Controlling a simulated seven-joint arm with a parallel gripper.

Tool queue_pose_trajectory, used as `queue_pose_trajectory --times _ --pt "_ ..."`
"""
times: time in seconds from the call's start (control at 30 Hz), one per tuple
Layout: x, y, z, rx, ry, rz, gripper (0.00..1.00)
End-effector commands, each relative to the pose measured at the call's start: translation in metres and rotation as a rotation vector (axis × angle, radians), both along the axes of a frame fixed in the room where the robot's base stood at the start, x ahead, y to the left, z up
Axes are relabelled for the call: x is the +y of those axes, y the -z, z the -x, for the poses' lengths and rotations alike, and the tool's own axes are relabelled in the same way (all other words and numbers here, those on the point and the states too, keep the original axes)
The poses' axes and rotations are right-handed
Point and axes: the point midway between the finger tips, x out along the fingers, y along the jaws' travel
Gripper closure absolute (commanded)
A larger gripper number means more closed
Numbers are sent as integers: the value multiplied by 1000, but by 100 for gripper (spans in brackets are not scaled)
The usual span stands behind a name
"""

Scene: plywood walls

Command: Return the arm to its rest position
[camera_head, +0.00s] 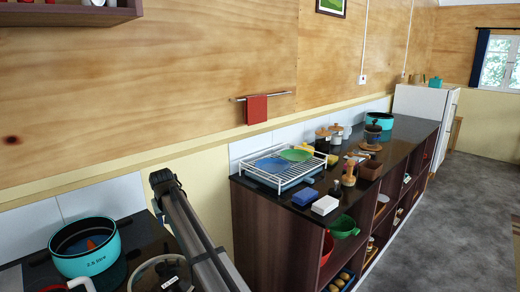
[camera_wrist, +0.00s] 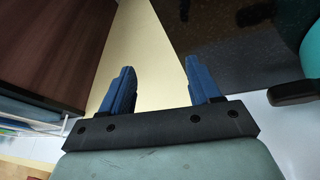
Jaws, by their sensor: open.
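My gripper (camera_wrist: 158,85) shows in the wrist view with two blue fingers spread apart and nothing between them. Pale yellow wall or panel shows behind and between the fingers. A dark brown cabinet side is to its left and a black speckled counter top is to its right. In the head view my arm rises at the lower middle, in the gap between the left counter and the long cabinet. The gripper's fingers cannot be made out there.
A teal pot (camera_head: 85,247) stands on the left counter, close to my arm; a teal edge and dark handle (camera_wrist: 292,92) show in the wrist view. A dish rack (camera_head: 283,168) with plates sits on the long cabinet's near end. Grey floor (camera_head: 440,220) at right is mostly clear.

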Motion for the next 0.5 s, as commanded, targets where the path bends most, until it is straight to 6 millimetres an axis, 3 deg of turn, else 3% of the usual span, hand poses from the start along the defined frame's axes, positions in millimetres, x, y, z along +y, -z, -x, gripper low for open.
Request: queue_pose_trajectory --times 0.03,0.23,0.37,0.5 --pt "-28 22 -11 2 28 11 38" --pt "-118 101 -38 19 113 49 38" --pt "-171 158 -35 54 157 73 38" --pt "-217 215 -16 108 193 96 38"
